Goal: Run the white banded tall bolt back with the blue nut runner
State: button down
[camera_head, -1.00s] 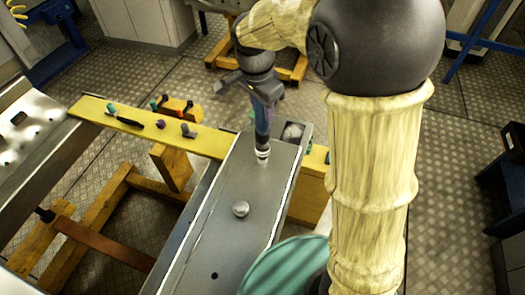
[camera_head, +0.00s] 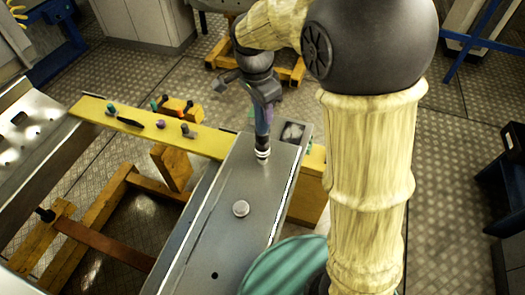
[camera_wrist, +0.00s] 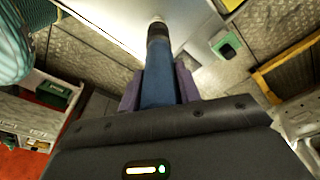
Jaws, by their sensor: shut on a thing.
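My gripper (camera_head: 264,98) is shut on the blue nut runner (camera_head: 262,132), which hangs roughly upright below it over the grey beam. The runner also shows in the wrist view (camera_wrist: 158,86), between the jaws. Its dark lower end meets the white banded tall bolt (camera_head: 262,155) near the beam's far end. Whether the runner's socket is seated over the bolt's head I cannot tell. The bolt's top is hidden by the runner.
A low round bolt head (camera_head: 240,208) sits nearer on the grey beam (camera_head: 215,245). A yellow board (camera_head: 85,112) with several small tools crosses at the left. A small open bin (camera_head: 292,135) stands right of the runner. A teal round thing (camera_head: 283,268) is at the front.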

jog(key=shift+r, duration=0.1)
jog(key=shift+m, duration=0.7)
jog(key=shift+r+p, duration=0.3)
jog(key=shift+p, duration=0.35)
dwell(0.6)
jog(key=shift+r+p, duration=2.2)
jog(key=shift+r, duration=0.05)
dwell(2.0)
jog(key=shift+r+p, duration=1.65)
jog(key=shift+r, duration=0.35)
